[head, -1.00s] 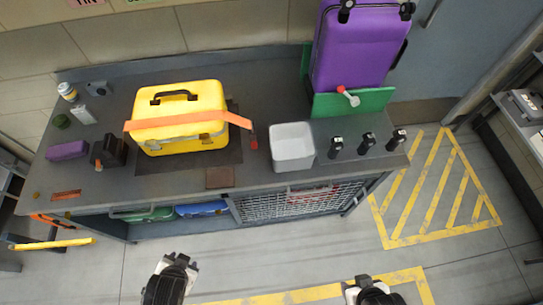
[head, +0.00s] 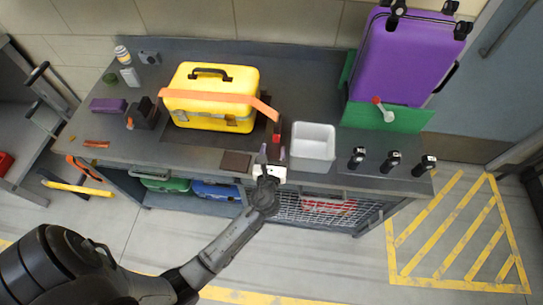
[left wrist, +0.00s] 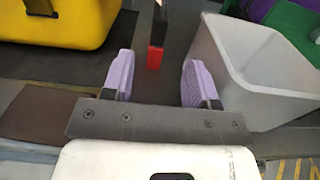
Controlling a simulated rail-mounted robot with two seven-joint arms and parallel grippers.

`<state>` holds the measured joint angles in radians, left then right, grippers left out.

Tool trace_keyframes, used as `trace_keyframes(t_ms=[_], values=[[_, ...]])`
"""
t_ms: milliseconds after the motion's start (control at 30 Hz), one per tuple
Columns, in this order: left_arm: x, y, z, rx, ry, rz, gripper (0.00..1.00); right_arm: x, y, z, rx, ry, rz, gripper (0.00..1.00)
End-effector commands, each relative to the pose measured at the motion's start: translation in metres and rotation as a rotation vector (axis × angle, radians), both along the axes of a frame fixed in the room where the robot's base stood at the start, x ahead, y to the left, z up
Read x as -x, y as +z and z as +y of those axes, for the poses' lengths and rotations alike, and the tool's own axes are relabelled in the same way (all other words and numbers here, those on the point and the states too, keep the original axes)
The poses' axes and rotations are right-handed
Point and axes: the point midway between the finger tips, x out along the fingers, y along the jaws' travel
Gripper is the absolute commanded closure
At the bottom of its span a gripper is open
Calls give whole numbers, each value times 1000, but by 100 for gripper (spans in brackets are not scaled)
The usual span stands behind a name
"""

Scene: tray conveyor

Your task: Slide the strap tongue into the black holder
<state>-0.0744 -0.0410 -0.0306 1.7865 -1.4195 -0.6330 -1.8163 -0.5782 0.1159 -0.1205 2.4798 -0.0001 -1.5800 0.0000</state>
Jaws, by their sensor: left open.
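The orange strap (head: 220,100) lies across the yellow case (head: 245,83). Its right end hangs past the case and carries a dark tongue with a red end (head: 277,137). In the left wrist view the tongue (left wrist: 158,30) shows ahead, between and beyond the fingers. A black holder (head: 145,113) with a small orange part stands left of the case. My left gripper (head: 272,153) is open and empty at the table's front side, just short of the tongue. Its lilac fingers (left wrist: 157,70) show apart in the left wrist view. My right gripper is out of view.
A white bin (head: 313,146) stands close right of the left gripper, also large in the left wrist view (left wrist: 235,60). A brown pad (head: 236,161) lies left of it. Several black upright pieces and a purple suitcase (head: 405,60) on a green stand are further right.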

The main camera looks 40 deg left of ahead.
Motion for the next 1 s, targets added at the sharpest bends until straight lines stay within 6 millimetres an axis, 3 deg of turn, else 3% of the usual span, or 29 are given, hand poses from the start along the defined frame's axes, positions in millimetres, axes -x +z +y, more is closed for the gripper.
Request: trace_keyframes(t_ms=[600,1000], values=[[-83,-1,58,3,2,-2,47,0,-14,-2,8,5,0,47],[-101,0,70,4,2,-1,47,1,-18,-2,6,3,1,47]])
